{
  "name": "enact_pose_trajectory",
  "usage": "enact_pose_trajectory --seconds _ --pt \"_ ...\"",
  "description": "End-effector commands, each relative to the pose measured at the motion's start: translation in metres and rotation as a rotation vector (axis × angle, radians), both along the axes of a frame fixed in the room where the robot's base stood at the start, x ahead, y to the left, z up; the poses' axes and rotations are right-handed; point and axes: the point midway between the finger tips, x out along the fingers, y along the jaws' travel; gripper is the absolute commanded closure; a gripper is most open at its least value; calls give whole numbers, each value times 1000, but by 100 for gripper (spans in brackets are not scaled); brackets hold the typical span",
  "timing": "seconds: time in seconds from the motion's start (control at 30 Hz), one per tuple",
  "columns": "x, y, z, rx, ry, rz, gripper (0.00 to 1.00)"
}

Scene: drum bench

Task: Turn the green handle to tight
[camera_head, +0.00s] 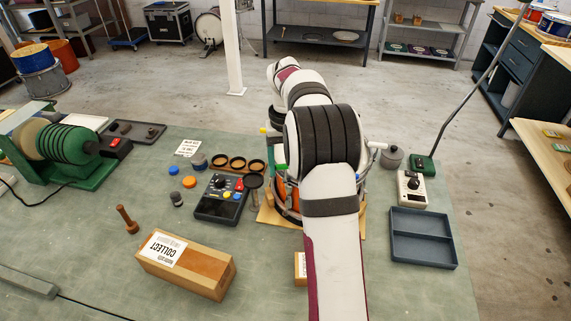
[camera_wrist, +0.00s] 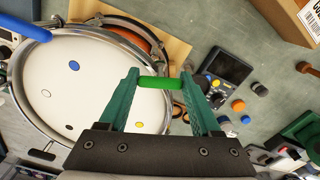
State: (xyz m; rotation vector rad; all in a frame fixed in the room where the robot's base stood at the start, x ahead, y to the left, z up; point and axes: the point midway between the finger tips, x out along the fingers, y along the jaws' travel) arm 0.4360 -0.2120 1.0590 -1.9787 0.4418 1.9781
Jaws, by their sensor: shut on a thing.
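The green handle (camera_wrist: 160,82) lies between the two green fingertips of my gripper (camera_wrist: 161,84) in the wrist view. The fingers are shut on it at the rim of a drum. The drum (camera_wrist: 95,95) has a white head with a few coloured dots, a metal hoop and an orange shell. A blue handle (camera_wrist: 24,27) sticks out at the drum's far left rim. In the head view my arm covers most of the drum (camera_head: 290,206) and hides my gripper. I cannot tell how tight the handle is.
A dark control box (camera_head: 221,198) stands left of the drum, with orange and blue knobs near it. A blue-grey tray (camera_head: 423,238) and a white device (camera_head: 411,188) are at right.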

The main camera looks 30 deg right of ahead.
Motion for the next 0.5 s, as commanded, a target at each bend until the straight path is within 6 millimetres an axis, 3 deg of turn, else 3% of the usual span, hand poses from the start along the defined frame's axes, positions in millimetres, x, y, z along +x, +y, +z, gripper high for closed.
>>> enact_pose_trajectory --seconds 0.5 --pt "-1 0 1 1 2 -491 91"
